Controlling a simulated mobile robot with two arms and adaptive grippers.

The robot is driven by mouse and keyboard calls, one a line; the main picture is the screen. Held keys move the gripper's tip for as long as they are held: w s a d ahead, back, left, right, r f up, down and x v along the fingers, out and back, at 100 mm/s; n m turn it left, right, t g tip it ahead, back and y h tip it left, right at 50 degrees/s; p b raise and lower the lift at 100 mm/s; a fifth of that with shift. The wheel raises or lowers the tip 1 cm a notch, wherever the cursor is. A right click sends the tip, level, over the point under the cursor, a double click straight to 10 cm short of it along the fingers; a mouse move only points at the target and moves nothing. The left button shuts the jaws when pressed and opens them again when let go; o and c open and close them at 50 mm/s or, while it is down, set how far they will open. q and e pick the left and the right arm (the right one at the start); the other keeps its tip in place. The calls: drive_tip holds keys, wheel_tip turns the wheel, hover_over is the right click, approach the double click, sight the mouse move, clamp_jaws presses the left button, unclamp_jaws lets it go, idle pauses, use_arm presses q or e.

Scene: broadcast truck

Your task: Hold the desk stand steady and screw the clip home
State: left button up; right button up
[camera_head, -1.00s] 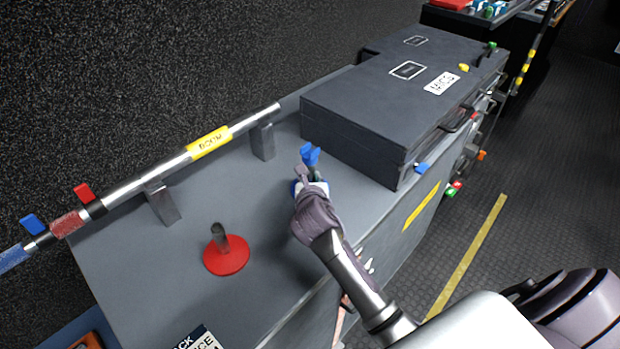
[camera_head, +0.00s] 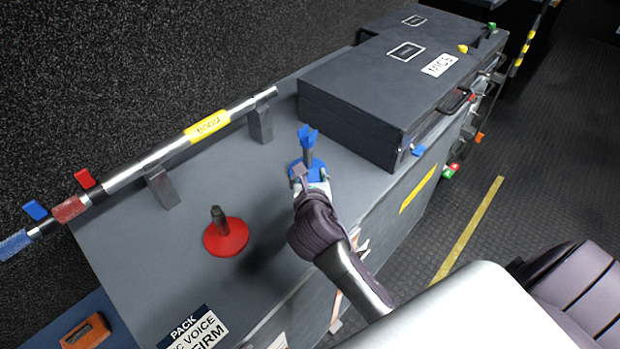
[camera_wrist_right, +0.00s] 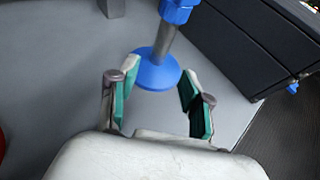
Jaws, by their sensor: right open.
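A blue desk stand (camera_head: 302,171) stands upright on the grey case top, with a round base and a dark grey pole. A blue clip (camera_head: 308,135) sits at the pole's top; whether its thread is fully seated cannot be told. My right gripper (camera_head: 312,180) is open and empty at the near side of the stand. In the right wrist view, the open fingers (camera_wrist_right: 158,80) point at the blue base (camera_wrist_right: 152,75); the pole (camera_wrist_right: 168,42) rises beyond the fingertips and the clip (camera_wrist_right: 178,10) is cut off above. My left gripper is not in view.
A red stand (camera_head: 226,237) with a bare post stands to the left. A dark MICS case (camera_head: 375,110) is close on the right. A boom pole (camera_head: 150,160) lies on brackets at the back. A PACK label (camera_head: 195,328) is at the front.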

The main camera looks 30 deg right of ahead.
drive_tip(key=shift+v, duration=1.35)
